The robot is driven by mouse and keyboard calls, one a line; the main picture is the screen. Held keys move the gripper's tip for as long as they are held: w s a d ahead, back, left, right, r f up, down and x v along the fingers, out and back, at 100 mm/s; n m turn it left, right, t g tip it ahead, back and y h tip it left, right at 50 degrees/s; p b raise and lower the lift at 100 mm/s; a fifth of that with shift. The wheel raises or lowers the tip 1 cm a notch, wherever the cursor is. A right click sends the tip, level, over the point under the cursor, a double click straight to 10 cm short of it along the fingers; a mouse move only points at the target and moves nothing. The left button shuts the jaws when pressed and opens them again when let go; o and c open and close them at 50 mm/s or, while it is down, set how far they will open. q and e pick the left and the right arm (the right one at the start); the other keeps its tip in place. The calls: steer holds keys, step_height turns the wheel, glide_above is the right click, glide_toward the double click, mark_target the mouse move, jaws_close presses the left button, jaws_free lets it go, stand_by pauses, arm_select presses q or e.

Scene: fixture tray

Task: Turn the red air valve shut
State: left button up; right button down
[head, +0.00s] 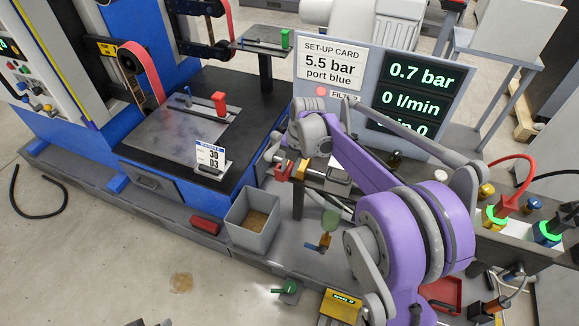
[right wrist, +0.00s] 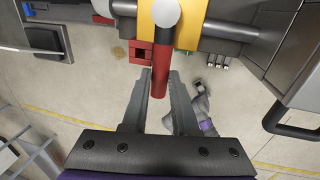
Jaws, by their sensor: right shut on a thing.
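The red valve handle (right wrist: 162,70) is a round bar in the middle of the right wrist view, reaching down from a yellow valve body (right wrist: 186,24) on a grey pipe. My right gripper (right wrist: 161,78) has its two grey fingers on either side of the bar, shut on it near its lower end. In the head view my purple right arm reaches to the upper left, and its gripper (head: 280,156) is at a small red part beside yellow, partly hidden by my wrist. My left gripper does not show.
A grey open bin (head: 252,222) stands left of my arm. Behind is a display panel (head: 408,75) reading 0.7 bar and 0 l/min, with a set-up card (head: 331,62) reading 5.5 bar, port blue. Red and blue ports with hoses stand at the right.

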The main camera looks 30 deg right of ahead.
steer(key=c, duration=0.7)
jaws_free()
steer(key=r, duration=0.3)
steer(key=s+d+r, duration=0.1)
steer(key=r, duration=0.3)
steer(key=r+p, duration=0.1)
steer(key=r, duration=0.2)
steer(key=shift+s+d+r, duration=0.3)
steer(key=shift+r, duration=0.05)
steer(key=shift+a, duration=0.1)
steer(key=s+a+f+m+t+p, duration=0.1)
steer(key=s+a+m, duration=0.2)
steer(key=s+m, duration=0.4)
steer(key=s+a+f+m+t+h+p, duration=0.1)
steer(key=s+a+m, duration=0.3)
steer(key=s+m, duration=0.4)
steer(key=s+a+f+m+t+p, duration=0.1)
steer(key=s+a+f+m+p, duration=0.1)
steer(key=s+m, duration=0.6)
steer(key=shift+s+a+f+m+t+h, duration=0.1)
steer(key=shift+a+f+m+t+h, duration=0.2)
steer(key=shift+m, duration=0.6)
steer(key=shift+s+a+f+m+t, duration=0.1)
steer(key=shift+a+f+m, duration=0.3)
steer(key=shift+m, duration=0.5)
